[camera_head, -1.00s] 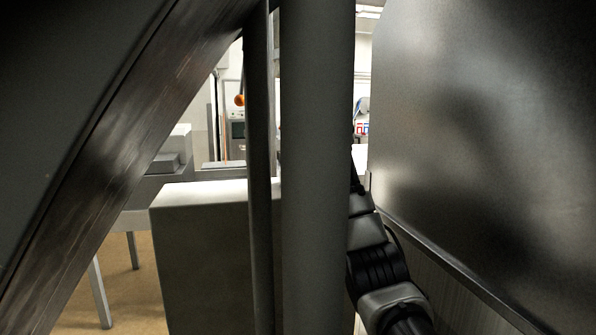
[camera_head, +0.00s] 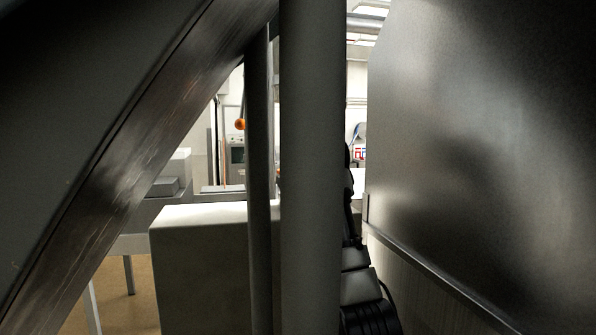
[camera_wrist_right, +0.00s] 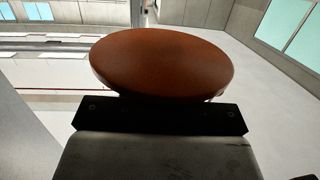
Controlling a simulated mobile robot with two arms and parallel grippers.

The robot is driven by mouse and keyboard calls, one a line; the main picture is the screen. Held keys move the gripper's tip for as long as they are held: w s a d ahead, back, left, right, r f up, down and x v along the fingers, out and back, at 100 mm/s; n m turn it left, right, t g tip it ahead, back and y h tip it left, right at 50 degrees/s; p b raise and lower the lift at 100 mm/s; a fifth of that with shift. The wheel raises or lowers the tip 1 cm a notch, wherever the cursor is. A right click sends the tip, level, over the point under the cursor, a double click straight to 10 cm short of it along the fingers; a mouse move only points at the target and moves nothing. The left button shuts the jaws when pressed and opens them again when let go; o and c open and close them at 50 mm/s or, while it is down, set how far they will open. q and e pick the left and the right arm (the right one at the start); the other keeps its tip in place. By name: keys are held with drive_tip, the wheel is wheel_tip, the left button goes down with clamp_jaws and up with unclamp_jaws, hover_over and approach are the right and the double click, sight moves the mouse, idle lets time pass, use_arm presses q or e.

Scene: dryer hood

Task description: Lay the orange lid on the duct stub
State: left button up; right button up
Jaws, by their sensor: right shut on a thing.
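The orange lid (camera_wrist_right: 162,62) fills the upper middle of the right wrist view as a flat, dark orange disc seen at a slant. My right gripper (camera_wrist_right: 160,103) is shut on it, and the dark gripper body shows just below the lid. The fingertips are hidden beneath the lid. In the head view my right arm shows in the gap between the thick post and the metal panel, and its gripper is hidden. My left gripper is not in view. I cannot pick out the duct stub in either view.
A thick grey vertical post (camera_head: 312,170) and a thinner one (camera_head: 259,190) stand close in front. A large metal panel (camera_head: 480,130) closes off the right. A slanted metal edge (camera_head: 130,160) crosses the left. A pale-topped box (camera_head: 200,265) stands behind the posts.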

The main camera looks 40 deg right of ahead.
drive_tip(key=shift+w+f, duration=0.35)
drive_tip(key=shift+f, duration=0.15)
wheel_tip(320, 180, down, 2)
drive_tip(key=shift+f+p, duration=0.1)
drive_tip(key=shift+p, duration=0.6)
drive_tip(key=shift+f, duration=0.65)
drive_tip(key=shift+a+f, duration=0.1)
drive_tip(key=shift+f, duration=0.05)
drive_tip(key=o, duration=0.9)
